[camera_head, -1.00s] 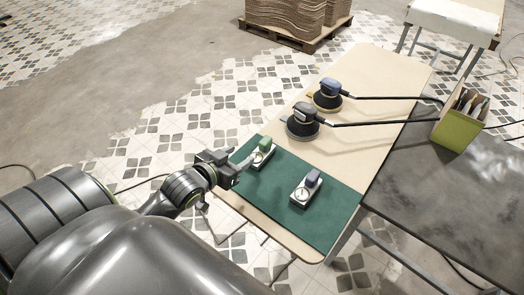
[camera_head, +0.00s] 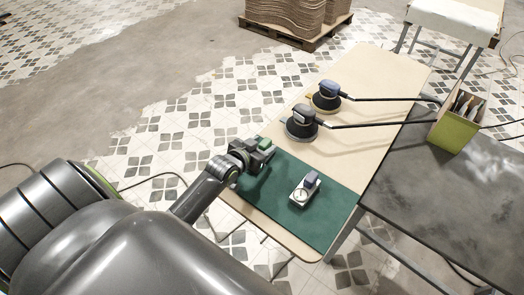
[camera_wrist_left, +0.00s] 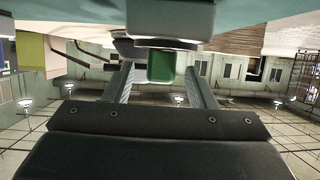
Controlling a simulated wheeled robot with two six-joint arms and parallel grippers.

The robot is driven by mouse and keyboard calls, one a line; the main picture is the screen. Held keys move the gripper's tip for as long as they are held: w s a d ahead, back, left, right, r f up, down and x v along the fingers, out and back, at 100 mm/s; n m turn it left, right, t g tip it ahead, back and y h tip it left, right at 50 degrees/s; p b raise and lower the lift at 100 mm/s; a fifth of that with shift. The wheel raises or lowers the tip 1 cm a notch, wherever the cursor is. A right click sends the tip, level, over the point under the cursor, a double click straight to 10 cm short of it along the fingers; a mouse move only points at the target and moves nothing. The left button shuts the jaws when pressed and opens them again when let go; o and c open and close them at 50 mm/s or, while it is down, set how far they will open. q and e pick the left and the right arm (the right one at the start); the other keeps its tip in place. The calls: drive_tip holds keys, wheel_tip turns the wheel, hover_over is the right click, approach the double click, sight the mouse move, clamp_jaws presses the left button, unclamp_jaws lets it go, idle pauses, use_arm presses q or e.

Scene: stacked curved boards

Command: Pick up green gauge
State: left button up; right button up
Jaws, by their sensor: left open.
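The green gauge (camera_head: 265,144) is at the left end of the green mat (camera_head: 325,222), mostly hidden by my left gripper (camera_head: 262,157). In the left wrist view its green block (camera_wrist_left: 160,67) shows between the two fingers of my open left gripper (camera_wrist_left: 162,85), with space on both sides. Its pale body (camera_wrist_left: 172,20) is at the top of that view. A similar gauge with a blue-grey block (camera_head: 305,188) lies on the mat to the right. My right gripper is not in view.
Two corded sanders (camera_head: 302,122) (camera_head: 327,96) rest on the beige table (camera_head: 375,80) behind the mat. A green box (camera_head: 455,132) with several thin items stands on the dark table (camera_head: 440,205) at right. The mat's front part is clear.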

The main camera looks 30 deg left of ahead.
use_arm(q)
drive_tip(key=shift+x, duration=1.05)
drive_tip(key=shift+c, duration=0.3)
clamp_jaws()
